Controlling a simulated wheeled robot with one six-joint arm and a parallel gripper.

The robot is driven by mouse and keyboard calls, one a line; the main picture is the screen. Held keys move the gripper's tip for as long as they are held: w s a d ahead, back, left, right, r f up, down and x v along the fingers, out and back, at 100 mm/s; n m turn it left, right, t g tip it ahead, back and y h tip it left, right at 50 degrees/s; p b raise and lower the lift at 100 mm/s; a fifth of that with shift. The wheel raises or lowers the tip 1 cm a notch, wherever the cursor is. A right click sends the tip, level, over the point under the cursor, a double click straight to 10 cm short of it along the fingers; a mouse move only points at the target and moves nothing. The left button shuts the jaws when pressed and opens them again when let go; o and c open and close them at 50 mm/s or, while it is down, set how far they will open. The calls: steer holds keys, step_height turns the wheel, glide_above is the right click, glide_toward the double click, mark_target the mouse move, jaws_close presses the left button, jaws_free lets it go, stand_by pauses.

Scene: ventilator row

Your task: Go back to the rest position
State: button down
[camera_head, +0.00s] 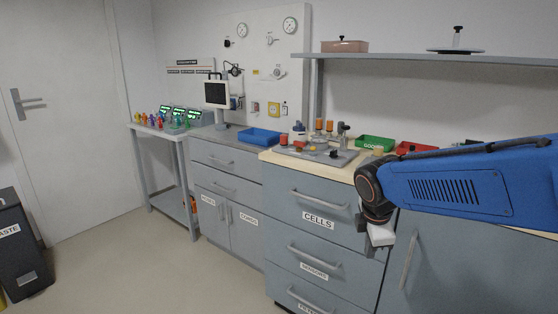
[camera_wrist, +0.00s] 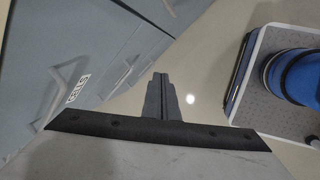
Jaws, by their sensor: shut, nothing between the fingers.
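My gripper (camera_wrist: 160,80) shows in the wrist view as dark fingers pressed together, pointing away from the camera over the bare floor. It is shut and empty. In the head view my blue arm reaches in from the right edge, and its dark wrist hangs in front of the cabinet fronts. The fingers cannot be made out clearly there. The drawer labelled CELLS (camera_head: 318,211) is shut, to the left of my wrist. In the wrist view a drawer handle (camera_wrist: 68,84) lies to the left of the fingers, apart from them.
The worktop (camera_head: 276,157) carries a grey fixture (camera_head: 318,156) with small parts, a blue tray (camera_head: 259,137), a green bin (camera_head: 376,143) and a red bin (camera_head: 415,147). A shelf (camera_head: 430,58) hangs above. A waste bin (camera_head: 16,245) stands left. The floor (camera_head: 160,255) in front is clear.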

steer(key=s+d+m, duration=0.2)
steer(key=s+m, duration=0.7)
steer(key=s, duration=0.1)
steer(key=s+d+m+t+y, duration=0.1)
steer(key=s+d+m, duration=0.1)
steer(key=s+m, duration=0.6)
steer(key=shift+s+d+f+m+y, duration=0.3)
steer(key=shift+s+m, duration=0.1)
steer(key=shift+s, duration=1.1)
